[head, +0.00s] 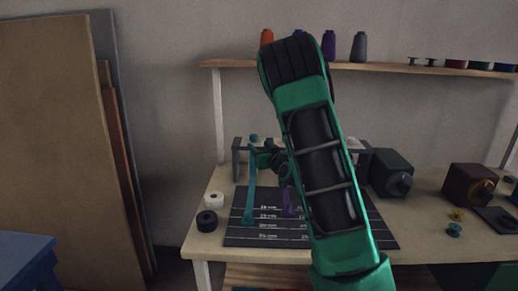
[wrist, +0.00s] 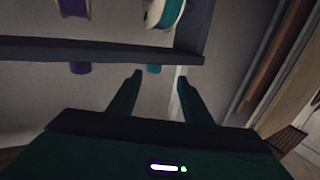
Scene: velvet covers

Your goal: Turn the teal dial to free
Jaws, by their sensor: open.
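A dark rack (head: 237,163) stands on the table, with a teal ribbon (head: 250,200) and a purple ribbon (head: 287,200) hanging from it. The small teal dial (head: 253,138) sits on the rack's top bar. In the wrist view the teal dial (wrist: 153,69) shows at the bar's edge, and the teal spool (wrist: 166,12) is on the bar's other side. My gripper (wrist: 158,76) is open and empty, its fingertips apart on either side of the teal dial in the picture; I cannot tell the remaining depth. In the head view my arm hides much of the rack. No dial marking is readable.
A purple dial (wrist: 80,68) is beside the teal one on the bar. A ruled dark mat (head: 265,240) lies under the rack. White (head: 214,200) and black (head: 207,221) rolls stand at left, and a dark box (head: 390,172) at right. A shelf (head: 400,68) holds thread spools.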

